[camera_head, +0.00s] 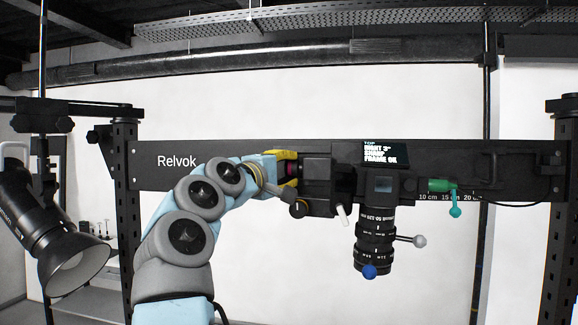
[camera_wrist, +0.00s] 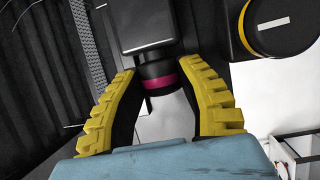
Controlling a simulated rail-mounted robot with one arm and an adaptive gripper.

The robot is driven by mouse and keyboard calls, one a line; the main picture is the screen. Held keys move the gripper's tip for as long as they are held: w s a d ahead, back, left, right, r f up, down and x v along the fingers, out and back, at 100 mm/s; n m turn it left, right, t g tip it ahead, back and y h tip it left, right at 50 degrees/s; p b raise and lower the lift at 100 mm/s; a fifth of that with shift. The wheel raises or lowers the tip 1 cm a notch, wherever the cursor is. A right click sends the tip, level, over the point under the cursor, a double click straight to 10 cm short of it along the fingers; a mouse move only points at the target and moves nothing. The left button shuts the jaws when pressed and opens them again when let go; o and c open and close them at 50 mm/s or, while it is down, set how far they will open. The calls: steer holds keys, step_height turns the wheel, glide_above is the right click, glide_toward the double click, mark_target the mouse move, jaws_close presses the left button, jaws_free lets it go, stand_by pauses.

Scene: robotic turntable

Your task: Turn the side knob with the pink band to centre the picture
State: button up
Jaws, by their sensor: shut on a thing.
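The side knob with the pink band (camera_wrist: 161,83) sticks out of the left side of a black block; in the head view it is mostly hidden, with a bit of pink showing (camera_head: 291,170). My gripper (camera_wrist: 160,72) has its yellow fingers on either side of the knob and is shut on it. In the head view my gripper (camera_head: 287,165) reaches the block from the left. A small display (camera_head: 386,154) above the camera has white text that seems to read "RIGHT 3°", "SHARP" and "FRAME OK", with a small top line.
A white lever (camera_head: 343,214) and a green handle (camera_head: 441,186) are nearby. A lamp (camera_head: 62,240) stands left.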

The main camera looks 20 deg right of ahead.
steer(key=shift+f, duration=0.1)
steer(key=o, duration=0.9)
steer(key=shift+d, duration=0.1)
steer(key=shift+v, duration=1.25)
steer(key=r+v, duration=0.1)
steer(key=v, duration=0.8)
steer(key=shift+a+f, duration=0.2)
steer(key=shift+f, duration=0.2)
steer(key=shift+s, duration=0.15)
